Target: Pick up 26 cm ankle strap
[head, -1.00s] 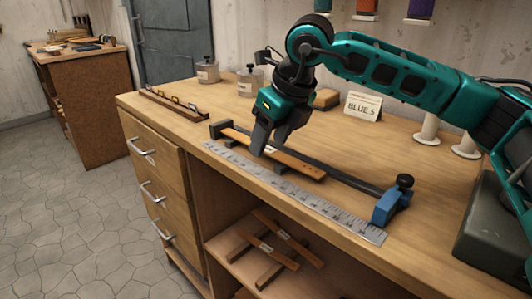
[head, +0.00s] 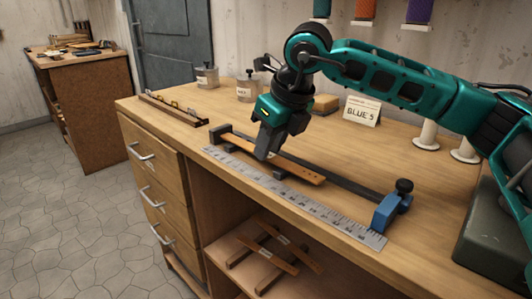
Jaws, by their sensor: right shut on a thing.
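A brown leather strap (head: 304,173) lies lengthwise on dark supports on the workbench, between a steel ruler (head: 310,207) and a dark bar with a blue sliding stop (head: 386,212). My right gripper (head: 264,156) is over the middle of the strap, fingers pointing down, and is shut on it. The fingers hide the strap's middle and any label there. The strap still looks level with its supports. My left gripper is not in view.
More straps lie on a rack on the shelf (head: 215,231) below. A "BLUE 5" card (head: 362,112), a tan block (head: 326,104), white spools (head: 426,134) and lidded jars (head: 206,76) stand further back. A small rack (head: 172,108) lies at left.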

